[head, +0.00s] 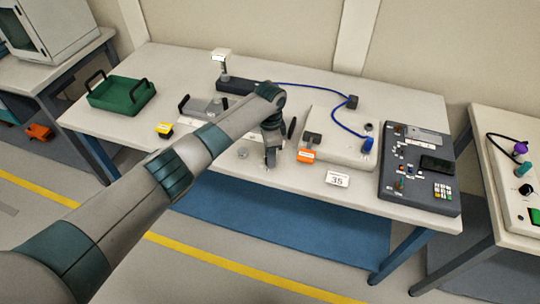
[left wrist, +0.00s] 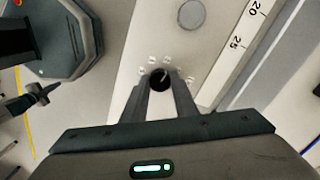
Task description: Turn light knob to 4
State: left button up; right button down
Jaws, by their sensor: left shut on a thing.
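The light knob (left wrist: 160,77) is a small round black knob with a pale pointer line, in the left wrist view. Small white labels ring it on a light panel (left wrist: 133,52), but their figures are too small to read. The pointer slants toward the upper right of the picture. My left gripper (left wrist: 160,84) is shut on the knob, with one fingertip on each side of it. In the head view my left gripper (head: 270,162) points down at the front edge of the middle table and hides the knob. My right gripper is not in view.
The table (head: 210,165) also holds a green tray (head: 122,95), a yellow block (head: 164,129), an orange block (head: 306,156), a white box with a blue cable (head: 345,150) and a dark control panel (head: 415,195). A "35" card (head: 337,179) lies right of my gripper.

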pick_arm(q)
jog(key=m, duration=0.3)
jog(key=shift+w+m, duration=0.1)
jog(key=shift+m, duration=0.3)
jog(key=m+b, duration=0.1)
jog(key=m, duration=0.3)
jog(key=shift+m, duration=0.3)
jog(key=m+b, duration=0.1)
jog(key=m, duration=0.3)
jog(key=shift+b, duration=0.3)
jog(key=m, duration=0.3)
jog(key=shift+r+b, duration=0.1)
jog(key=shift+b, duration=0.3)
jog(key=shift+m, duration=0.3)
jog(key=o, duration=1.1)
jog(key=shift+c, duration=0.2)
